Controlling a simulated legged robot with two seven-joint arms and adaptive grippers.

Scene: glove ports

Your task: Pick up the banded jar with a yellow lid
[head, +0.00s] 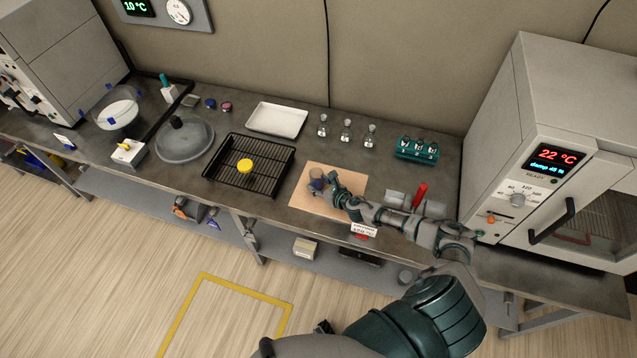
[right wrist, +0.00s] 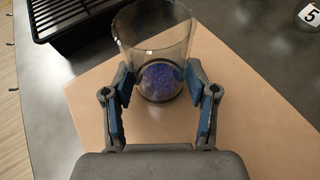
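A clear glass vessel (right wrist: 154,25) stands in the right wrist view with blue-purple matter at its bottom and a dark ring around its base. No yellow lid shows on it. It also shows in the head view (head: 316,175), on the left part of a tan mat (head: 350,182). My right gripper (right wrist: 160,75) has one finger on each side of this vessel, near its lower part; I cannot tell whether the pads press on it. A round yellow-topped item (head: 245,165) sits on the black wire rack (head: 222,178); from above, its sides are hidden. My left gripper is not in view.
A white tray (head: 277,120), several small flasks (head: 346,131) and a teal vial rack (head: 417,149) stand behind the mat. A grey dome (head: 184,140) is left of the wire rack. An oven (head: 560,150) bounds the right end. A red-handled tool (head: 420,194) lies near my right arm.

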